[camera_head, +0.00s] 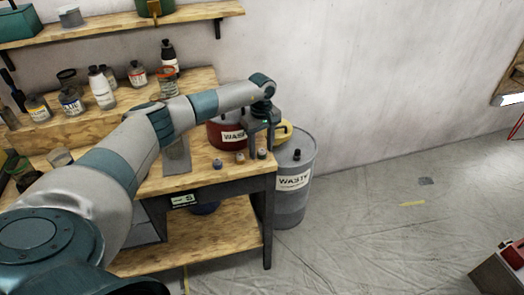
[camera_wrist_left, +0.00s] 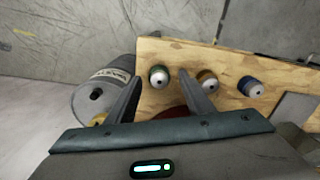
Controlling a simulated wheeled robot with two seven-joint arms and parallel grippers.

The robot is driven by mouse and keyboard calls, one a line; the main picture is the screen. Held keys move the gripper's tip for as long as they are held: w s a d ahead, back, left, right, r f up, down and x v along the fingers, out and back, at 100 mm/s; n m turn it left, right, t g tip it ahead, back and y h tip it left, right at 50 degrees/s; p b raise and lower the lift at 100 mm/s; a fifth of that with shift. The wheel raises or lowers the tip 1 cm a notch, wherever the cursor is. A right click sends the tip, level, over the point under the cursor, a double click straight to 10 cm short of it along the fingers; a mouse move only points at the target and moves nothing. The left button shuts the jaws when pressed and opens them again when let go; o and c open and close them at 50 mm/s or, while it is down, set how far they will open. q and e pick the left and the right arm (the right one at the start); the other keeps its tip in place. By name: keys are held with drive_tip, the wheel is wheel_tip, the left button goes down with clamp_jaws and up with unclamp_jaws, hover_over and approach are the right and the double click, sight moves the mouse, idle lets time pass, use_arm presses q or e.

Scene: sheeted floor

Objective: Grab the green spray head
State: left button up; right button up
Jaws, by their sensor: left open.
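The green spray head (camera_wrist_left: 159,76), a small round cap with a pale top and a green side, stands on the wooden workbench (camera_head: 205,183). In the head view it is the rightmost small cap (camera_head: 262,154), close to the bench's right corner. My left gripper (camera_head: 261,148) points down over that corner. In the wrist view my left gripper (camera_wrist_left: 160,82) is open, and the green spray head appears in the gap between its fingertips. Nothing is held. My right gripper is not in view.
A yellowish spray head (camera_wrist_left: 207,79) and a blue one (camera_wrist_left: 250,87) stand beside it in a row. A red waste container (camera_head: 226,134) stands behind, and a grey waste drum (camera_head: 296,185) stands right of the bench. Several bottles stand on the raised shelf at left.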

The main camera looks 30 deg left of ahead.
sight(262, 149)
use_arm(q)
drive_tip(key=shift+f, duration=0.1)
idle(0.3)
drive_tip(key=c, duration=1.1)
drive_tip(key=shift+c, duration=0.2)
drive_tip(key=shift+r, duration=0.2)
drive_tip(key=shift+r+b, duration=0.2)
drive_tip(key=shift+b, duration=0.2)
wheel_tip(262, 149, up, 3)
drive_tip(key=shift+r+b, duration=0.1)
drive_tip(key=shift+b, duration=1.05)
drive_tip(key=s+d+r+b, duration=0.4)
drive_tip(key=s+d+r, duration=0.3)
drive_tip(key=d, duration=0.2)
drive_tip(key=shift+s, duration=0.2)
